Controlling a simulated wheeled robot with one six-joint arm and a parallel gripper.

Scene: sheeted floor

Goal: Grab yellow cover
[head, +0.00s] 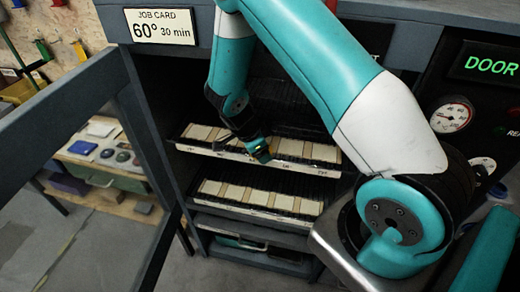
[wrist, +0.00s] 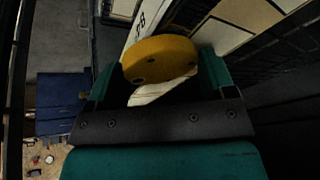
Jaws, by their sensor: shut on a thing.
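The yellow cover (wrist: 160,60) is a round disc with small dark holes, seen in the wrist view between my fingers. My gripper (wrist: 158,75) is shut on it, with one teal finger at each side. In the head view my gripper (head: 262,150) is at the front edge of the upper tray inside the open cabinet.
The upper tray (head: 213,149) and lower tray (head: 245,211) hold rows of pale tiles. The cabinet's glazed door (head: 150,185) stands open at the left. A job card reading 60° 30 min (head: 160,26) is above. A workbench (head: 120,170) stands behind the door.

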